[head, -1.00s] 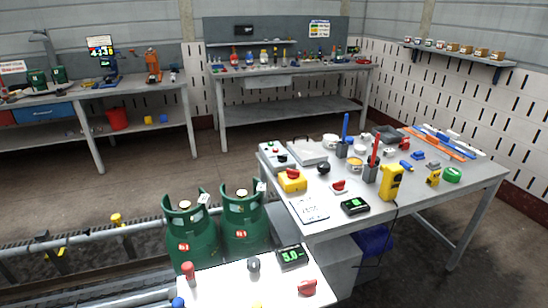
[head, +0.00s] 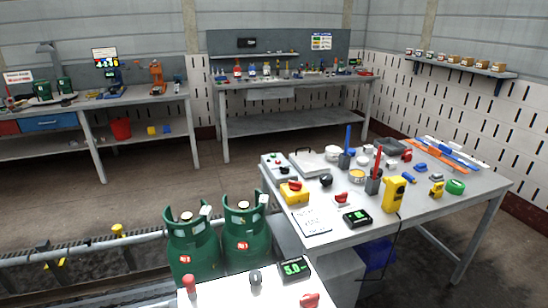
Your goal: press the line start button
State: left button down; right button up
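A grey control box (head: 279,164) with small coloured buttons sits at the back left corner of the right-hand table (head: 440,206). The buttons are too small to read, so I cannot tell which one is the line start button. A yellow box (head: 294,196) with a red knob on top sits nearer the front on the same table. Two green gas cylinders (head: 192,244) (head: 245,236) stand side by side by the conveyor rail (head: 70,254) at the lower left. Neither of my grippers is in view.
A white table (head: 235,297) at the bottom holds a 5.0 display (head: 293,268) and red and dark knobs. A clipboard (head: 311,219), a yellow meter (head: 394,194) and many small items crowd the right-hand table. Open floor lies between it and the back bench (head: 290,126).

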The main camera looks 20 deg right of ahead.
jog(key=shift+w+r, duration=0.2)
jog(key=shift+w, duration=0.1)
